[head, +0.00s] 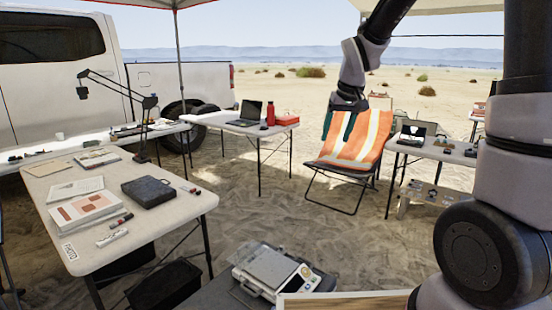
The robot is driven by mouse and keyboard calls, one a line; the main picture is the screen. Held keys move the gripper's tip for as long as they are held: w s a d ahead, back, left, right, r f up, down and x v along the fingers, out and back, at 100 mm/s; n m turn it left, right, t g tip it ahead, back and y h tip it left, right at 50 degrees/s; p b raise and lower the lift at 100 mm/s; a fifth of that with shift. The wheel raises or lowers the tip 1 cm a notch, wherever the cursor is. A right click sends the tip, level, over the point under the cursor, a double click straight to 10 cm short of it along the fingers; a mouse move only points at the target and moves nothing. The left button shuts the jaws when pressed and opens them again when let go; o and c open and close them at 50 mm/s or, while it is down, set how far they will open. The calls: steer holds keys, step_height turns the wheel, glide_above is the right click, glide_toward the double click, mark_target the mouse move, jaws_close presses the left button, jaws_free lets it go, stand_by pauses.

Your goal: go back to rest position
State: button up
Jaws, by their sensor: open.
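My gripper (338,126) hangs from my raised arm in the upper right of the head view. Its two dark green-grey fingers point down and stand apart, with nothing seen between them. In the picture it overlaps the top of an orange striped folding chair (355,143). My arm comes down from the top edge, and its thicker links fill the right side, hiding part of the right-hand table.
A white table (187,200) at left holds papers, a black case (148,190) and a lamp (140,120). A back table (225,120) holds a laptop (246,112) and red bottle (270,112). A right table (440,150) holds small objects. Equipment (270,268) stands low in front. Sand between is open.

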steer(key=s+d+r+m+t, duration=0.1)
steer(key=s+d+r, duration=0.1)
steer(key=s+r, duration=0.2)
steer(key=s+d+r+m+t, duration=0.1)
steer(key=s+d+r+m, duration=0.1)
steer(key=s, duration=0.8)
steer(key=s+d+r+m+t, duration=0.1)
steer(key=s+d+r+m, duration=0.1)
steer(key=s+r, duration=0.4)
steer(key=shift+s+d+y, duration=0.4)
steer(key=shift+s+d, duration=0.4)
steer(key=shift+s, duration=0.25)
